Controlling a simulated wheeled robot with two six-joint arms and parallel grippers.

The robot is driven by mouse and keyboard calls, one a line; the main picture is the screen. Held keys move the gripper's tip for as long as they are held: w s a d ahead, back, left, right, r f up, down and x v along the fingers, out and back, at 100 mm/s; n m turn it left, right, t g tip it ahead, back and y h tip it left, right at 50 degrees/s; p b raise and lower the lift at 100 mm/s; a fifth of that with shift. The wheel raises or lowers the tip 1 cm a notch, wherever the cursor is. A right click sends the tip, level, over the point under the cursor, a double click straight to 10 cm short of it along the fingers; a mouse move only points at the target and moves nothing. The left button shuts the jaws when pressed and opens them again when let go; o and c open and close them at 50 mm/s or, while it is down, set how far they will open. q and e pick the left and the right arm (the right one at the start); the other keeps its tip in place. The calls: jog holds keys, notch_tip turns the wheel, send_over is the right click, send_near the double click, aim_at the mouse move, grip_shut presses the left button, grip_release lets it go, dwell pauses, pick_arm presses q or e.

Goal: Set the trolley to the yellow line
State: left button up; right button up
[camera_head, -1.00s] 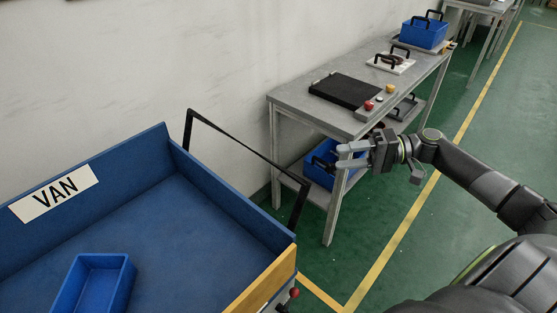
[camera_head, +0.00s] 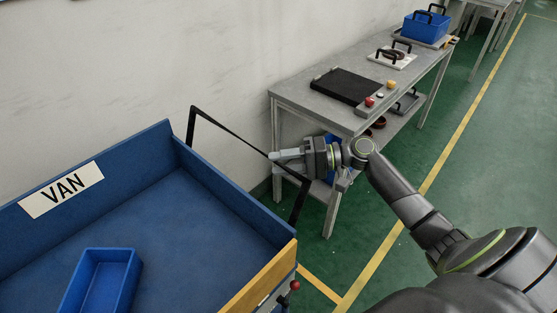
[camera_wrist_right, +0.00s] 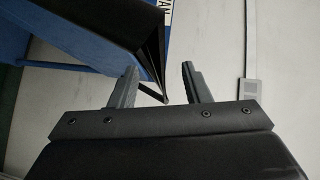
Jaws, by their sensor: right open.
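The trolley (camera_head: 230,205) is a blue open-topped bed with a VAN sign on its back wall and a yellow-orange board at its front right. Its black handle (camera_head: 232,133) rises at the right end, near the wall. My right gripper (camera_head: 272,156) is open, with its fingers pointing left at the handle's top bar. In the right wrist view, black handle parts (camera_wrist_right: 152,70) show between and beyond the open fingers (camera_wrist_right: 158,85); I cannot tell whether they touch. The yellow line (camera_head: 440,166) runs along the green floor, with a branch toward the trolley's front right corner. My left gripper is out of view.
A small blue bin (camera_head: 104,282) sits in the trolley bed. A grey workbench (camera_head: 300,92) stands against the wall right of the handle, behind my right gripper, bearing a black mat, buttons and a blue crate (camera_head: 425,27). Green floor right of the line is clear.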

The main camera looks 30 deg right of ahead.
jog(key=shift+w+a, duration=0.2)
jog(key=shift+a, duration=0.25)
grip_shut()
jog(key=shift+f, duration=0.1)
